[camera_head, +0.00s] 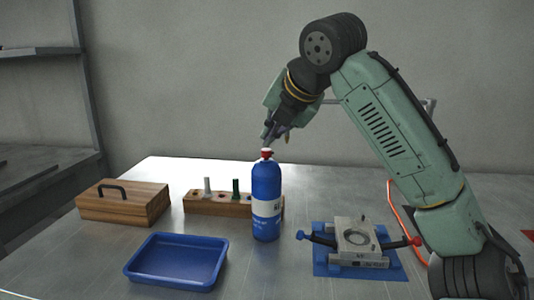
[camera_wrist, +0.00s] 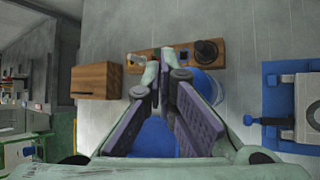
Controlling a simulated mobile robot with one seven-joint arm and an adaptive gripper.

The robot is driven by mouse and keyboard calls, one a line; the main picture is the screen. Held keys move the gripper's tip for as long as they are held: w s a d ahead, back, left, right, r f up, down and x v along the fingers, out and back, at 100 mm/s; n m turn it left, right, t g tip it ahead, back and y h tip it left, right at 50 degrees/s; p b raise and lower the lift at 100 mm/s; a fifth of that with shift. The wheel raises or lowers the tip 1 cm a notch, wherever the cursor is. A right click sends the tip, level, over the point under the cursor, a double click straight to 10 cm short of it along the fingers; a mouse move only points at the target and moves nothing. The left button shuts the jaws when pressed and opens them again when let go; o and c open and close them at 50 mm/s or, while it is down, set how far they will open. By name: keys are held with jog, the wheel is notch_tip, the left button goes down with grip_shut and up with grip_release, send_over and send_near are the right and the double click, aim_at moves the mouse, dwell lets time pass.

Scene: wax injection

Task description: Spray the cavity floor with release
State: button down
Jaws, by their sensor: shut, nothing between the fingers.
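A blue bottle (camera_head: 266,205) with a white label and red top stands upright on the metal table in the head view. Part of a blue round shape, likely this bottle, shows behind the right finger in the wrist view (camera_wrist: 208,84). My gripper (camera_head: 268,138) is shut and empty, just above the bottle's top; whether it touches the top is unclear. In the wrist view its fingers (camera_wrist: 165,75) converge. The metal mould block (camera_head: 347,232) with a round cavity (camera_head: 356,238) sits on a blue base (camera_head: 330,268) with a blue-ended and a red-ended handle. The mould is partly visible at right in the wrist view (camera_wrist: 306,108).
A blue tray (camera_head: 133,271) lies at the front left. A wooden box (camera_head: 130,205) with a black handle stands behind it. A wooden rack (camera_head: 215,209) holding small upright pieces stands behind the bottle. An orange cable (camera_head: 402,225) runs right of the mould.

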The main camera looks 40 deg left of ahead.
aim_at(270, 150)
jog(key=shift+f, duration=0.4)
jog(key=shift+r, duration=0.15)
dwell(0.4)
jog(key=shift+r+p, duration=0.8)
jog(key=shift+p, duration=0.35)
jog(key=shift+r, duration=0.1)
notch_tip(270, 150, up, 6)
jog(key=p, duration=0.6)
